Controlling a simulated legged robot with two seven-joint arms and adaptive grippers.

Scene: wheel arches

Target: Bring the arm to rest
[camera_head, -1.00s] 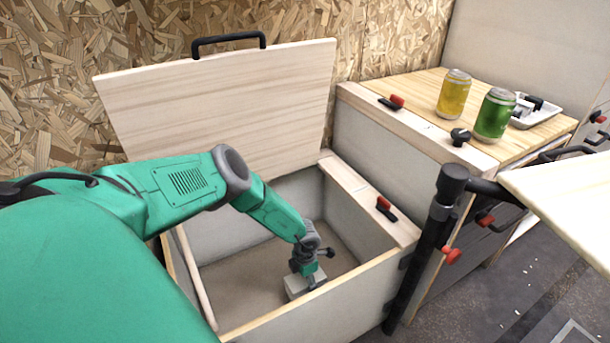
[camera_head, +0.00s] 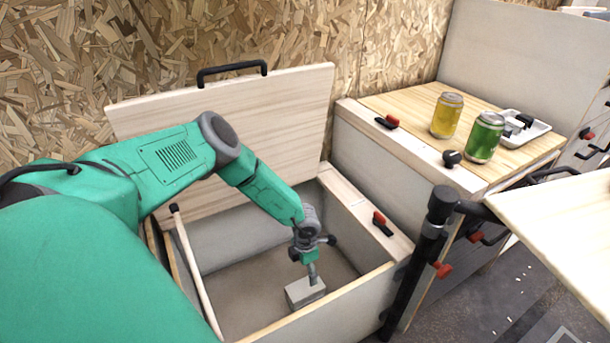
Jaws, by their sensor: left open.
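My green left arm reaches in from the left over an open wooden bin (camera_head: 240,272). Its left gripper (camera_head: 311,268) is open and points down inside the bin. A small pale block (camera_head: 304,292) sits on the bin floor just under the gripper. A grey part stands between the block and the gripper; I cannot tell whether they touch. My right gripper is not in view.
The bin's lid (camera_head: 255,125) stands open against the chipboard wall. A wooden counter to the right holds a yellow can (camera_head: 446,115), a green can (camera_head: 484,138) and a white tray (camera_head: 535,129). A black post (camera_head: 425,250) stands at the bin's right front.

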